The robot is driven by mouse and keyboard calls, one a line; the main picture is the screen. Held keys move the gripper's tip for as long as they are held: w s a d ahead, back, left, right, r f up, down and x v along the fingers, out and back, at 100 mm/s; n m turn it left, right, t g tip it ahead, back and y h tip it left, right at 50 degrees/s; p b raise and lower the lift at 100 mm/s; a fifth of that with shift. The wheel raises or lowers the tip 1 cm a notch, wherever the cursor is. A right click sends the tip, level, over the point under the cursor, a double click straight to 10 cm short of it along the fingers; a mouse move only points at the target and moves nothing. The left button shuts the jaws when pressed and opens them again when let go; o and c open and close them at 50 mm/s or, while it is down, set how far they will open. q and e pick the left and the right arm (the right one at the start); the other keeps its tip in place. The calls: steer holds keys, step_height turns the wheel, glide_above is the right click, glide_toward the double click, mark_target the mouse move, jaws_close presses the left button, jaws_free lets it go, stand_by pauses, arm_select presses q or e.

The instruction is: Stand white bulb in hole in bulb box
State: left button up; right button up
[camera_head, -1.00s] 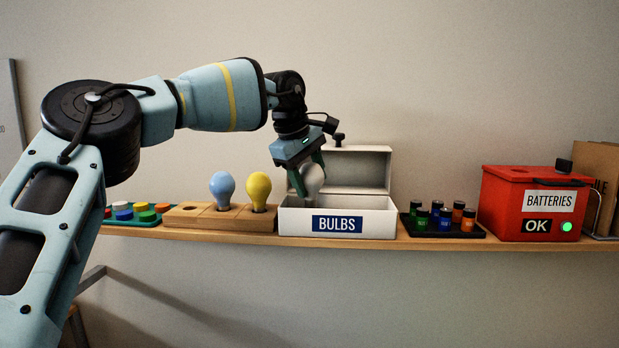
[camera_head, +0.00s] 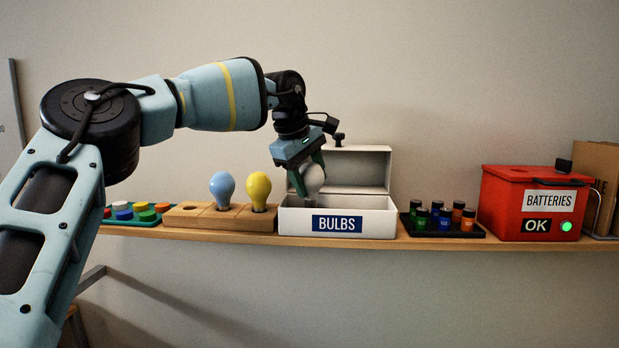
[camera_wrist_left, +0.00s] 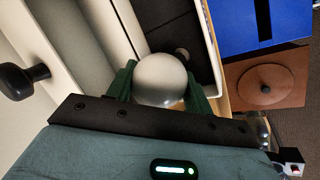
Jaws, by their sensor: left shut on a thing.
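The white bulb (camera_head: 313,178) is held in my left gripper (camera_head: 306,180), over the left part of the open white bulb box (camera_head: 376,222) labelled BULBS. The bulb's lower end is hidden behind the box's front wall, so I cannot tell whether it is in a hole. In the left wrist view the white bulb (camera_wrist_left: 160,78) sits between the two green fingers of my left gripper (camera_wrist_left: 160,84), which touch its sides. The box's raised lid (camera_head: 360,168) stands open at the back. My right gripper is not in view.
A wooden block (camera_head: 185,219) left of the box holds a blue bulb (camera_head: 222,188) and a yellow bulb (camera_head: 259,190). A tray of batteries (camera_head: 444,229) and a red BATTERIES box (camera_head: 500,205) stand to the right. All are on a narrow wooden shelf (camera_head: 255,239).

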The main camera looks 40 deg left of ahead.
mark_target(309, 191)
arm_select(q)
steer(key=shift+f+b, duration=0.35)
steer(key=shift+f, duration=0.45)
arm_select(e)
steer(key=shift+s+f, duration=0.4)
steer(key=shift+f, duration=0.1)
arm_select(q)
steer(key=shift+f+b, duration=0.3)
steer(key=shift+f, duration=0.4)
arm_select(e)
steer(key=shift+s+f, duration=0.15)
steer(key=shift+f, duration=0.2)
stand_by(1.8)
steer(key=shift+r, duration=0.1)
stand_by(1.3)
arm_select(q)
steer(key=o, duration=0.4)
steer(key=shift+c, duration=0.2)
steer(key=o, duration=0.6)
steer(key=shift+c, duration=0.2)
steer(key=shift+r+p, duration=0.35)
steer(key=shift+r, duration=0.15)
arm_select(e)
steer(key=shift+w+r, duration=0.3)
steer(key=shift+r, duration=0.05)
